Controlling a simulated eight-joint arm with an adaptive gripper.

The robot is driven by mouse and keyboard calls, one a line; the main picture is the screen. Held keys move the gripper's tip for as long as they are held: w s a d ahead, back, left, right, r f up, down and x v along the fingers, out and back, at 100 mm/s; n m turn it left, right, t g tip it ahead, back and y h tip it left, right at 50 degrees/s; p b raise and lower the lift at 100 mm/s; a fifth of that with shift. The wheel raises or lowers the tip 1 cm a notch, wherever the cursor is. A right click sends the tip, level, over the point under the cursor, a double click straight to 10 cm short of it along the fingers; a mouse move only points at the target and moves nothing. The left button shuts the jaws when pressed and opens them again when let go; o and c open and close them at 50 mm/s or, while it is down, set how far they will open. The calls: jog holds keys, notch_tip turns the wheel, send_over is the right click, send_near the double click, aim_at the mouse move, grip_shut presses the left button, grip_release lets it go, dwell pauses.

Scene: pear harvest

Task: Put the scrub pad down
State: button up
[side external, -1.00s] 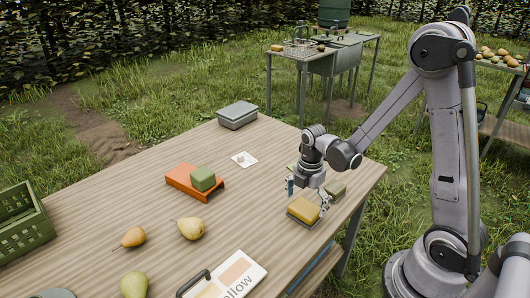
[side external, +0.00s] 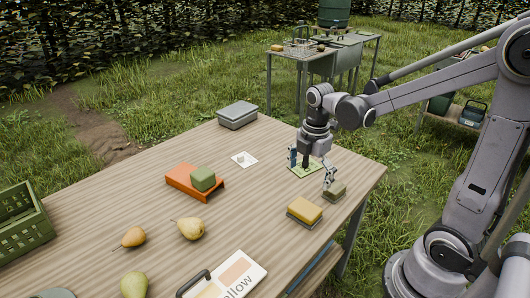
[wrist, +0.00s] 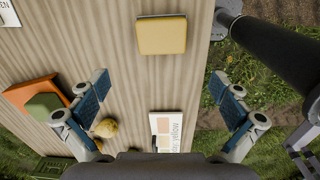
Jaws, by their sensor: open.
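A yellow pad (side external: 305,208) with a darker lower layer lies flat on the wooden table near its right edge. I take it to be the scrub pad. It also shows at the top of the wrist view (wrist: 162,35), with nothing touching it. My gripper (side external: 311,171) is open and empty, above the table and farther back than the pad. In the wrist view its two blue-padded fingers (wrist: 162,96) stand wide apart with only the table between them.
A small olive block (side external: 336,191) lies behind the pad, close to my gripper. An orange tray (side external: 180,181) holds a green block (side external: 203,178). Pears (side external: 190,229), a grey box (side external: 237,115) and a colour board (side external: 240,277) share the table.

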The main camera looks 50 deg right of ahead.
jog(key=s+a+r+m+t, duration=0.4)
jog(key=a+r+m+t, duration=0.2)
jog(key=m, duration=1.1)
jog(key=shift+s+a+r+t, duration=0.15)
jog(key=shift+s+a+t, duration=0.2)
jog(key=shift+a, duration=0.4)
